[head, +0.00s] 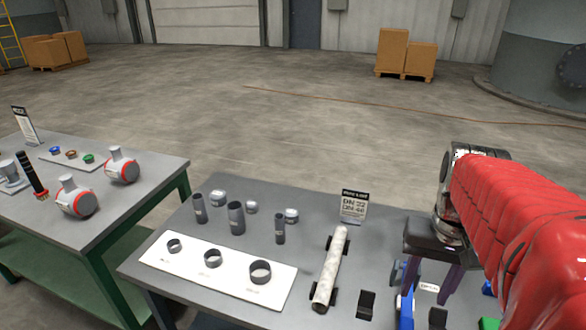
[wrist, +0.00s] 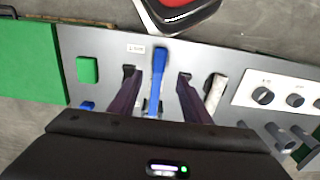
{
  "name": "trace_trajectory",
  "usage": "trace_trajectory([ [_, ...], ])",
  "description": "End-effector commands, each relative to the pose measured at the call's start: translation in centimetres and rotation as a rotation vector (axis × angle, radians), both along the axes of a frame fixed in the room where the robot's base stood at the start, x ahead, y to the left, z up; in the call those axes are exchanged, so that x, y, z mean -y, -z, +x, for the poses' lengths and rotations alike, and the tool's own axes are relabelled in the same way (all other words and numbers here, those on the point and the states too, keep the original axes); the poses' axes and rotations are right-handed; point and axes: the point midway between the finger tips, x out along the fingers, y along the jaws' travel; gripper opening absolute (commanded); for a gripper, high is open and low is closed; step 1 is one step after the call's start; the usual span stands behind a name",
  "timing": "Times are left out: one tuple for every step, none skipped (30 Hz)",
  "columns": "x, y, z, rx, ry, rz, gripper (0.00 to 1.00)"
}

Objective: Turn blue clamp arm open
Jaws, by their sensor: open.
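The blue clamp arm (wrist: 157,80) shows in the wrist view as a long narrow bar between my two dark fingers. In the head view only part of the blue clamp arm (head: 406,309) shows, low in the picture below my gripper. My gripper (wrist: 157,76) is open, with one finger on each side of the bar. In the head view my gripper (head: 430,283) points down at the table's right part. A gap shows between each finger and the bar; I cannot tell how high the fingertips are. The lower end of the bar is hidden behind the gripper body.
A pale pipe (head: 331,268) lies in dark holders left of the clamp. A white board (head: 200,266) with dark rings and several cylinders are further left. A green block (wrist: 87,70) is on the clamp's other side. A sign (head: 353,205) stands at the table's back.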

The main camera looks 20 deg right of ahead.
Motion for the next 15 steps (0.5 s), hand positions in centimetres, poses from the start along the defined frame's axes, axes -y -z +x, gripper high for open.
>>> trace_trajectory([
  [0.0, 0.5, 0.0, -0.002, 0.0, 0.001, 0.44],
  [0.0, 0.8, -0.1, -0.002, 0.0, 0.002, 0.44],
  [0.0, 1.3, -0.1, -0.003, 0.001, 0.002, 0.44],
  [0.0, 1.7, -0.1, -0.002, 0.001, 0.002, 0.44],
  [0.0, 2.1, -0.1, -0.003, 0.001, 0.002, 0.44],
  [0.0, 2.7, -0.1, -0.004, 0.001, 0.003, 0.44],
  [0.0, 3.2, -0.1, -0.003, 0.001, 0.002, 0.44],
  [0.0, 3.6, -0.1, -0.004, 0.001, 0.003, 0.44],
  [0.0, 4.3, -0.1, -0.003, 0.001, 0.002, 0.44],
  [0.0, 4.7, -0.1, -0.004, 0.001, 0.003, 0.44],
  [0.0, 5.2, -0.1, -0.003, 0.001, 0.002, 0.44],
  [0.0, 5.8, -0.1, -0.005, 0.001, 0.003, 0.44],
  [0.0, 6.3, -0.1, -0.004, 0.001, 0.003, 0.44],
  [0.0, 6.7, -0.1, -0.003, 0.002, 0.002, 0.44],
  [0.0, 7.4, -0.1, -0.003, 0.002, 0.002, 0.44],
])
